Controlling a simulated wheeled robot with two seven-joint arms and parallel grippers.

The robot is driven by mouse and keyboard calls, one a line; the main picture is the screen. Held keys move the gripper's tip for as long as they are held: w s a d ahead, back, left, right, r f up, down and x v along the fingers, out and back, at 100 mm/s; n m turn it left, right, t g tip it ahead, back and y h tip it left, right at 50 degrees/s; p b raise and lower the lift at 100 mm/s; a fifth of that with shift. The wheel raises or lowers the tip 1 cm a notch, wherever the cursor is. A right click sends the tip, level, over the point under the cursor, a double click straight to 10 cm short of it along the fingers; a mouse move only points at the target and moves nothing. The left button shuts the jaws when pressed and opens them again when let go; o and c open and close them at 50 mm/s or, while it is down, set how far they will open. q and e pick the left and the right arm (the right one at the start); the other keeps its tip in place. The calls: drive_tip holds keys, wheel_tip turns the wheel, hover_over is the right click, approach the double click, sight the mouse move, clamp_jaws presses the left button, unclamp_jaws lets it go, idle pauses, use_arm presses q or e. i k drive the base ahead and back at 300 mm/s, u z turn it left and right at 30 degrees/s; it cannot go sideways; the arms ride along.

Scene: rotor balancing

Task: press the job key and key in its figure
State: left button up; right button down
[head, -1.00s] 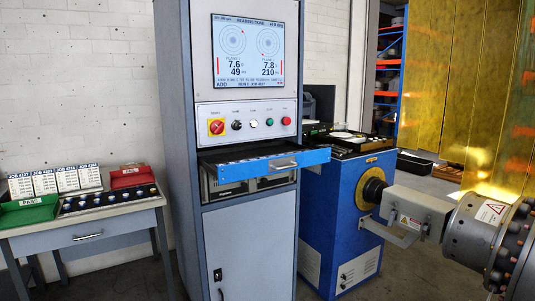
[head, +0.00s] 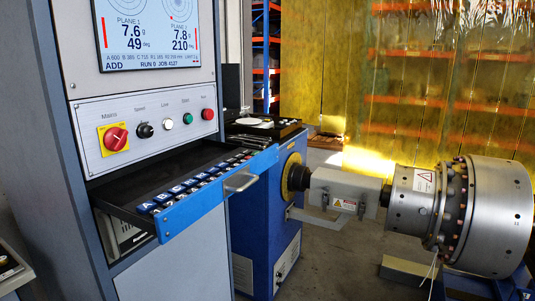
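The grey cabinet holds a screen (head: 155,32) that reads Plane 1 7.6 g 49 deg, Plane 2 7.8 g 210 deg, and ADD, RUN 0, JOB 4127. Below it is a white control panel (head: 147,127) with a red-on-yellow mains switch (head: 115,138), a black knob and white, green and red buttons. A blue-fronted drawer (head: 215,199) with a silver handle (head: 241,182) stands out from the cabinet. Rows of dark keys (head: 190,181) lie in it, with blue lettered ones along the left; most labels are too small to read. Neither of my grippers is in view.
A blue machine stand (head: 265,225) stands right of the drawer, with a black tray (head: 262,132) on top. A large steel rotor (head: 487,215) sits on the right. Yellow curtains (head: 350,70) hang behind.

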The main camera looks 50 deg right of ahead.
sight(222, 166)
drive_tip(key=z, duration=0.7)
drive_tip(key=i, duration=0.65)
drive_tip(key=z, duration=0.6)
